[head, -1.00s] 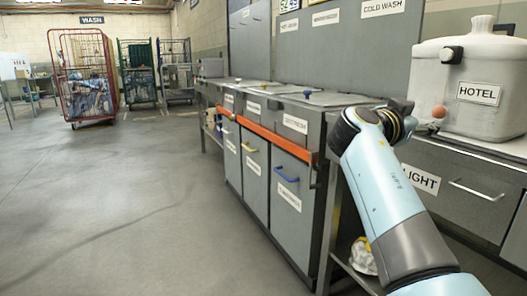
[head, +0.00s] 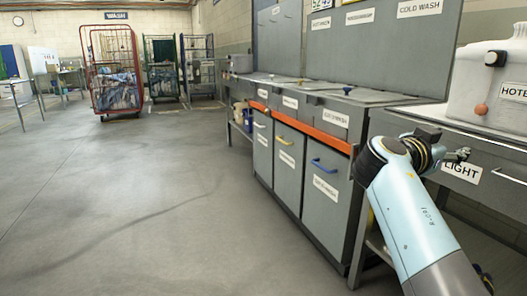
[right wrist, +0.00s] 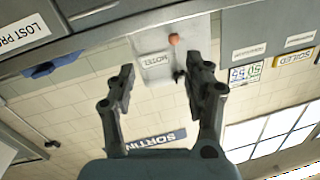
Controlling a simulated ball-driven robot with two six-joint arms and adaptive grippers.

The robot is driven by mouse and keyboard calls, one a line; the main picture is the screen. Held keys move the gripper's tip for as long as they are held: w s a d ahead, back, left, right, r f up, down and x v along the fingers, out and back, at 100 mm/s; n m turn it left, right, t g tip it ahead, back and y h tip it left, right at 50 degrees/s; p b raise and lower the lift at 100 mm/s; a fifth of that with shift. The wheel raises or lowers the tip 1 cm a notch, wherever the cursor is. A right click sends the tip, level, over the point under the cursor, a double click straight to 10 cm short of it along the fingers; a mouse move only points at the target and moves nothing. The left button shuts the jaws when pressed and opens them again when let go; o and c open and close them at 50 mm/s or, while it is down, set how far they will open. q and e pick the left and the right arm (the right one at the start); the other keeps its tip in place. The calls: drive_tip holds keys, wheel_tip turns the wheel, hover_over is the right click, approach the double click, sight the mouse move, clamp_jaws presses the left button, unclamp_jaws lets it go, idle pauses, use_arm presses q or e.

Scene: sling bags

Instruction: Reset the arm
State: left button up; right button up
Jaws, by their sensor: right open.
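My right arm comes in from the lower right of the head view. Its gripper (head: 458,156) is small there, in front of the drawer front marked LIGHT. In the right wrist view the two dark fingers of my right gripper (right wrist: 160,82) stand wide apart, with nothing between them but the far wall and part of the white container marked HOTEL (right wrist: 153,62). My left gripper is in neither view.
Grey counter with lidded bins (head: 325,185) and an orange rail runs along the right. The white container (head: 487,75) stands on the worktop behind my right arm. A red wire cage trolley (head: 88,70) stands far back. The floor at left is clear.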

drive_tip(key=s+f+n+g+y+p, duration=0.1)
drive_tip(key=s+f+n+y, duration=0.15)
drive_tip(key=s+f, duration=0.65)
drive_tip(key=s+f+n+g+y+p, duration=0.1)
drive_tip(key=s+f+n+y+p, duration=0.2)
drive_tip(key=f, duration=1.2)
drive_tip(key=s+f+n+g+y, duration=0.1)
drive_tip(key=s+f+n+y, duration=0.15)
drive_tip(key=s+f, duration=0.7)
drive_tip(key=s+a+f+n+g+y+p, duration=0.1)
drive_tip(key=s+f+n+y, duration=0.1)
drive_tip(key=s+f, duration=0.5)
drive_tip(key=s+a+f+n+g+y+p, duration=0.1)
drive_tip(key=s+f, duration=0.5)
drive_tip(key=s, duration=1.3)
drive_tip(key=s+a+f+n+g+y, duration=0.3)
drive_tip(key=s+f, duration=0.4)
drive_tip(key=s, duration=0.6)
drive_tip(key=shift+s+f+n+p, duration=0.15)
drive_tip(key=shift+f+n+p, duration=0.15)
drive_tip(key=shift+f+p, duration=0.1)
